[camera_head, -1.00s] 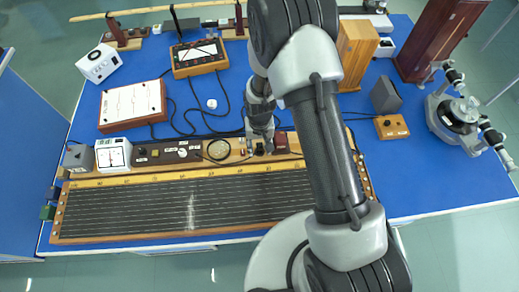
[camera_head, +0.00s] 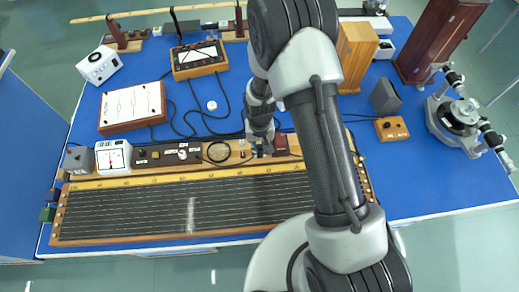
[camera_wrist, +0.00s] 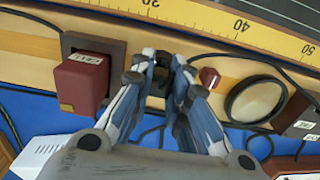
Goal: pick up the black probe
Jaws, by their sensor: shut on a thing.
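My gripper (camera_wrist: 164,70) points down at the wooden strip behind the long wire board, between the red block and the small red knob. Its blue-grey fingers are closed around a small dark thing, the black probe (camera_wrist: 159,61). Only a little of the probe shows between the fingertips, and I cannot tell whether it still touches the strip. In the head view my gripper (camera_head: 262,150) is small and partly hidden by the arm.
The red CELL block (camera_wrist: 83,82) stands close on the left of my gripper in the wrist view. The red knob (camera_wrist: 209,77) and a round meter (camera_wrist: 256,100) are on the right. Black cables (camera_head: 188,116) lie on the blue bench behind.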

